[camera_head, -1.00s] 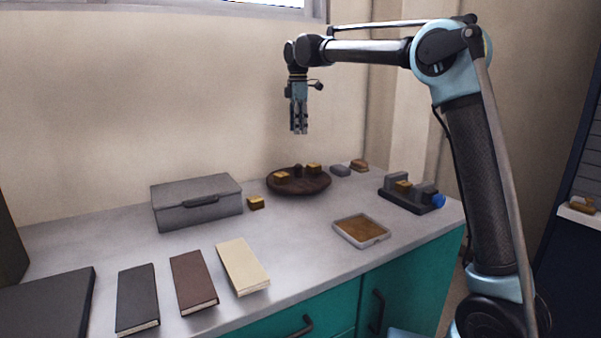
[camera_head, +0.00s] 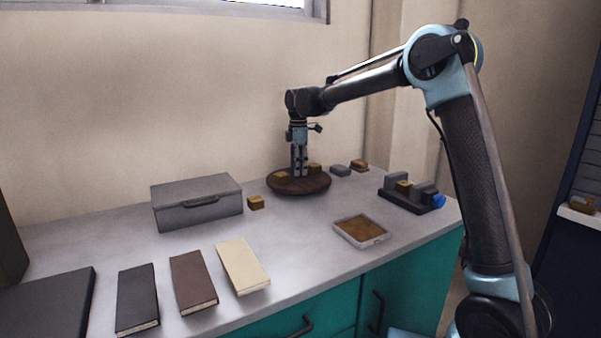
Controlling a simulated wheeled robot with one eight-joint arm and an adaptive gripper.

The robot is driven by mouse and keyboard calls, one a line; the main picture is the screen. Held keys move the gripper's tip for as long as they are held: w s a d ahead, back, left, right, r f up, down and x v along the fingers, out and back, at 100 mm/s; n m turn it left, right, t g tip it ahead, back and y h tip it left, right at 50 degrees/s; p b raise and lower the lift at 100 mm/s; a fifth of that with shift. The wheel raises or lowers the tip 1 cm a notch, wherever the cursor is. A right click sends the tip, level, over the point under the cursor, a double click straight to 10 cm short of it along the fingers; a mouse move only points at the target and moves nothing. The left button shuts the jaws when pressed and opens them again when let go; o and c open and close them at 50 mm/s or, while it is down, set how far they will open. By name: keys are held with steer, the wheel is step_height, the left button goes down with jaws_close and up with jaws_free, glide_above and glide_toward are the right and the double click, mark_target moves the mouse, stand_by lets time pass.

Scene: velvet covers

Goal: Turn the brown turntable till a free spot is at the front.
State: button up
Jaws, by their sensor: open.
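The brown turntable (camera_head: 304,188) is a round, dark disc on the grey worktop near the back wall. A small golden-brown block (camera_head: 282,175) sits on its left side and another golden-brown block (camera_head: 315,168) on its back right. The front of the disc looks bare. My gripper (camera_head: 299,174) points straight down with its fingers over the middle of the turntable, open. The fingers hide the knob at the centre, and I cannot tell whether they touch it.
A grey lidded box (camera_head: 197,202) and a small golden block (camera_head: 256,202) stand to the left. A shallow tray (camera_head: 362,231) lies at the front right. A dark rack (camera_head: 411,199) holds blocks at the right. Several books (camera_head: 193,280) lie at the front left.

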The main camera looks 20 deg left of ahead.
steer(key=shift+f, duration=0.85)
jaws_close()
steer(key=shift+m, duration=1)
jaws_free()
